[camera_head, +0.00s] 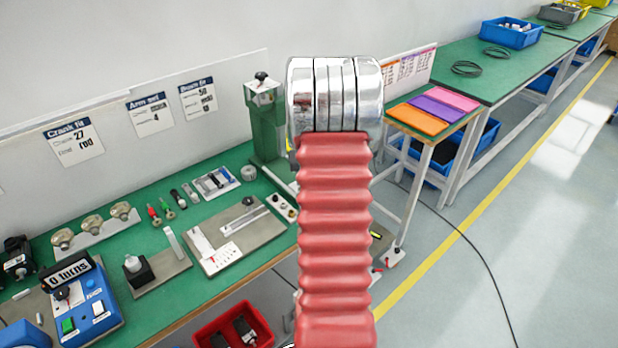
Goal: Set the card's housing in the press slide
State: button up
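Three cards hang on the back board: "Crank fit" (73,142), "Arm set" (149,112) and "Bush fit" (197,97); their smaller print is hard to read. Three beige rounded parts, possibly the housings (91,225), sit in a row on a pale rack on the green bench. A green upright machine with a black knob on top, likely the press (264,120), stands at the bench's far right end. Its lower right side is partly hidden by my red ribbed arm, and I cannot make out its slide. My gripper's fingers are not visible.
The bench (150,260) carries a grey fixture plate (265,238), a blue "0 turns" box (88,308), a black block (138,272) and small tools. A red bin (232,325) sits below. A side table holds coloured sheets (418,118). A cable crosses the open floor at right.

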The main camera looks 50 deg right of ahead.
jog(key=shift+f, duration=0.2)
dwell(0.6)
jog(key=o, duration=1.2)
jog(key=shift+r, duration=0.1)
jog(key=v, duration=1.3)
jog(key=shift+s+a+r, duration=0.15)
jog(key=shift+s+r, duration=0.05)
